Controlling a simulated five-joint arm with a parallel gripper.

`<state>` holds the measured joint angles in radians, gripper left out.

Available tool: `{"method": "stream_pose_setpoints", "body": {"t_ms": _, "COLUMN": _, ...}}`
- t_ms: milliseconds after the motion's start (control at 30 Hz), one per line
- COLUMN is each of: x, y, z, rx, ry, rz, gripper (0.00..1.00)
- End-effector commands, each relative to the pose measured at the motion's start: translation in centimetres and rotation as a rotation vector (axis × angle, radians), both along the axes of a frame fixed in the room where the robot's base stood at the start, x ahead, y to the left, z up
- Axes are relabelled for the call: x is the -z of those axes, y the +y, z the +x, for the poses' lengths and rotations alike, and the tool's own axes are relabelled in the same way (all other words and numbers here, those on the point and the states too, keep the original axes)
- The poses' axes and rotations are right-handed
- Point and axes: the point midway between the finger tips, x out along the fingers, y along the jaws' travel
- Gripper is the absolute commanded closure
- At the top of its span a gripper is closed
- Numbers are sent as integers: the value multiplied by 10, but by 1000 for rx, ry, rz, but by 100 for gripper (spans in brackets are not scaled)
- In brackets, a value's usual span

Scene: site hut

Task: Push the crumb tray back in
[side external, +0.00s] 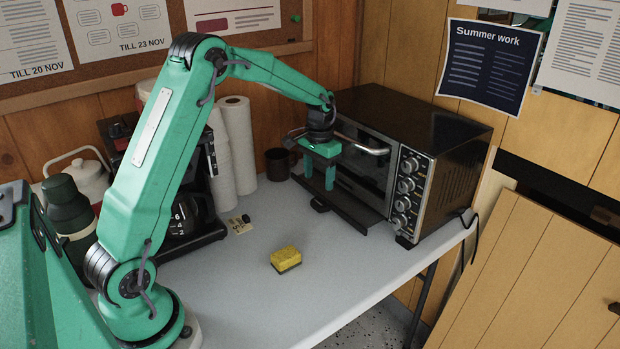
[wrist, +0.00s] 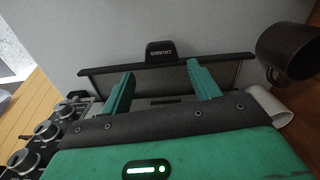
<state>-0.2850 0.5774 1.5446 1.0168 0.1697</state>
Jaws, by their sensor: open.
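The crumb tray (side external: 355,212) is a dark, flat tray sticking out from under the front of the black toaster oven (side external: 420,150). Its front tab, lettered CRUMBS, shows in the wrist view (wrist: 160,51) at the tray's outer edge, and the tray's interior shows between my fingers. My gripper (side external: 330,184) points down over the tray, close to the oven's door and handle. In the wrist view my two fingers (wrist: 160,78) are apart with nothing between them. I cannot tell whether the fingertips touch the tray.
A yellow sponge (side external: 286,259) lies on the grey table in front of the tray. A dark mug (side external: 278,164), paper rolls (side external: 236,150) and a coffee maker (side external: 205,190) stand at the back left. The oven's knobs (side external: 406,185) are right of the tray. The table's front middle is clear.

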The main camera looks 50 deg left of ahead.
Motion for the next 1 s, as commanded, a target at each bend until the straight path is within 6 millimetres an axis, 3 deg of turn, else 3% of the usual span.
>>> {"method": "stream_pose_setpoints", "body": {"t_ms": 33, "x": 0, "y": 0, "z": 0, "rx": -3, "ry": 0, "rz": 0, "gripper": 49}}
{"method": "stream_pose_setpoints", "body": {"t_ms": 300, "x": -1, "y": 0, "z": -3, "rx": -91, "ry": -6, "rz": 1, "gripper": 100}}
{"method": "stream_pose_setpoints", "body": {"t_ms": 567, "x": -3, "y": 1, "z": -10, "rx": -316, "ry": -24, "rz": 2, "gripper": 100}}
{"method": "stream_pose_setpoints", "body": {"t_ms": 1000, "x": -9, "y": 2, "z": -25, "rx": -822, "ry": -64, "rz": -9, "gripper": 100}}
